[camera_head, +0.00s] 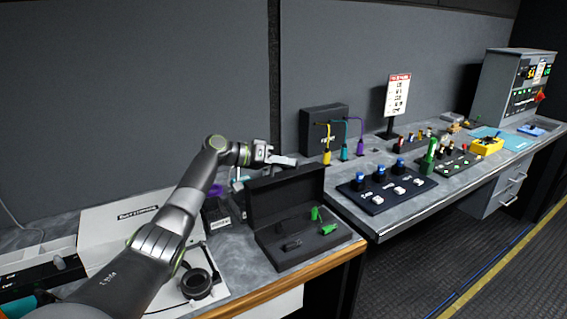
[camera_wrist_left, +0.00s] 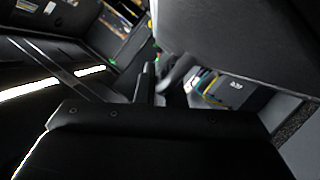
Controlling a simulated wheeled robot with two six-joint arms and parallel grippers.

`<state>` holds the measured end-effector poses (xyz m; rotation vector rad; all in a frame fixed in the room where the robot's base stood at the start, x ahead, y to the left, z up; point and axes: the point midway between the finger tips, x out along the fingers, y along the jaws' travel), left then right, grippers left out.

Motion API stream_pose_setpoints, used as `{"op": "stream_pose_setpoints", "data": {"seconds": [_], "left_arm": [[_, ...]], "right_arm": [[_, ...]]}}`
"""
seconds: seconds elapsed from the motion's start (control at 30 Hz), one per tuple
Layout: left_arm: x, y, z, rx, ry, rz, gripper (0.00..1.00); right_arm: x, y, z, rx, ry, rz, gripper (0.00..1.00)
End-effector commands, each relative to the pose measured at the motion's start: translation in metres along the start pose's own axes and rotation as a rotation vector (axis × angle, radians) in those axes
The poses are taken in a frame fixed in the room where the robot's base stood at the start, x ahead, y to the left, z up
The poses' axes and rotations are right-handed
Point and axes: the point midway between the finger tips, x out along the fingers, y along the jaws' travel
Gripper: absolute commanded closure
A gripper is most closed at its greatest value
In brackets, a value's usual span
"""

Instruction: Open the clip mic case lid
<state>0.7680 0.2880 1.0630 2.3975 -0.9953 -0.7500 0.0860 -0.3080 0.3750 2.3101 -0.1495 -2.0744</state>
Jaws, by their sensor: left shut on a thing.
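The black clip mic case (camera_head: 322,246) lies on the near grey counter with its lid (camera_head: 285,196) standing up at the back, so the case is open. Small dark items and green clip pieces (camera_head: 320,218) lie in the base. My left gripper (camera_head: 284,161) is at the top edge of the raised lid, shut on it. The contact itself is hard to make out. The left wrist view is filled by large dark surfaces, and I cannot tell which is the lid. My right gripper is in neither view.
Black headphones (camera_head: 197,283) and a white box (camera_head: 128,225) lie left of the case under my left arm. The counter's wooden front edge (camera_head: 300,287) is close in front. To the right, a second counter holds a dark panel with blue-topped knobs (camera_head: 385,193).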

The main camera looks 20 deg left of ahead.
Motion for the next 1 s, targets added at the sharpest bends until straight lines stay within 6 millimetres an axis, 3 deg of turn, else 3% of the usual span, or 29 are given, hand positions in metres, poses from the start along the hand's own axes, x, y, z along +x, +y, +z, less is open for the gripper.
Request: {"op": "stream_pose_setpoints", "data": {"seconds": [0.03, 0.07, 0.13, 0.53, 0.67, 1.0], "left_arm": [[0.001, -0.001, 0.002, -0.003, -0.004, 0.0, 1.0], [0.001, -0.001, 0.002, -0.003, -0.004, 0.0, 0.9], [0.001, -0.001, 0.002, -0.003, -0.004, 0.0, 0.82], [-0.009, -0.002, 0.001, 0.0, -0.001, -0.002, 0.82], [-0.031, -0.003, 0.003, 0.002, -0.002, -0.004, 0.82], [-0.115, -0.003, 0.003, 0.001, -0.003, -0.005, 0.82]], "right_arm": [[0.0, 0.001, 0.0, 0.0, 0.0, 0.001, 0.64], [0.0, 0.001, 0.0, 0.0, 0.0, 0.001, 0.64], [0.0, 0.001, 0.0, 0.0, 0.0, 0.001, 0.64], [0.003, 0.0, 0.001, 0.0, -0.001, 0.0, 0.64], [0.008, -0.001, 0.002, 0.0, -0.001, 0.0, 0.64], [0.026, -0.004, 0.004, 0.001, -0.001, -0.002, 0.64]]}}
